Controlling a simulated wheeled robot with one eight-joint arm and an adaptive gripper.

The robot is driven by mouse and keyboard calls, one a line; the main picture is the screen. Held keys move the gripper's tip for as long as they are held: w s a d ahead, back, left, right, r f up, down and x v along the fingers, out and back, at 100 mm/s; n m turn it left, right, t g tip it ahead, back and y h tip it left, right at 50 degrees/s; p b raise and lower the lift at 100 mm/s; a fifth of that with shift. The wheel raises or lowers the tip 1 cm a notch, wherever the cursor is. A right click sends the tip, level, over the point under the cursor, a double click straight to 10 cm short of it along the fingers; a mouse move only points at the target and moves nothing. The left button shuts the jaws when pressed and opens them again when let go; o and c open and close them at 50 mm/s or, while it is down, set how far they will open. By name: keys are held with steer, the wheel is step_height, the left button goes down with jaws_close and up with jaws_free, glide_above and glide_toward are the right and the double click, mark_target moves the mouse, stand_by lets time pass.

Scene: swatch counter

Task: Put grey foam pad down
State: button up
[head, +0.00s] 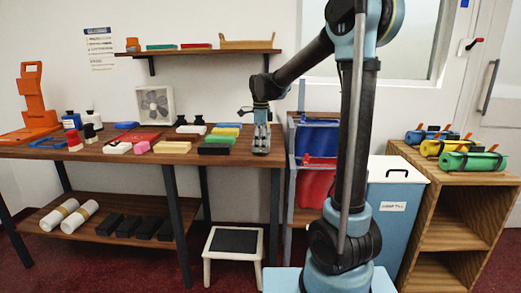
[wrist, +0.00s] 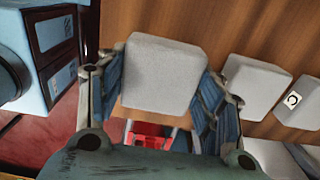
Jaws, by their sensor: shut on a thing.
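The grey foam pad (wrist: 163,72) is a light grey rounded block between the two fingers of my gripper (wrist: 162,85) in the wrist view. The fingers press on its left and right sides. In the head view my gripper (head: 261,138) points down at the right end of the wooden table (head: 170,158). There the pad (head: 261,150) shows only small and partly hidden below the fingers. I cannot tell whether its underside touches the tabletop.
Two more pale blocks (wrist: 255,88) (wrist: 303,102) lie to the right in the wrist view. Coloured blocks, including a green and black one (head: 215,149), stand left of my gripper. The table's right edge is close. A red bin (head: 316,186) hangs beyond it.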

step_height(320, 180, up, 8)
steer(key=shift+r, duration=0.2)
stand_by(0.3)
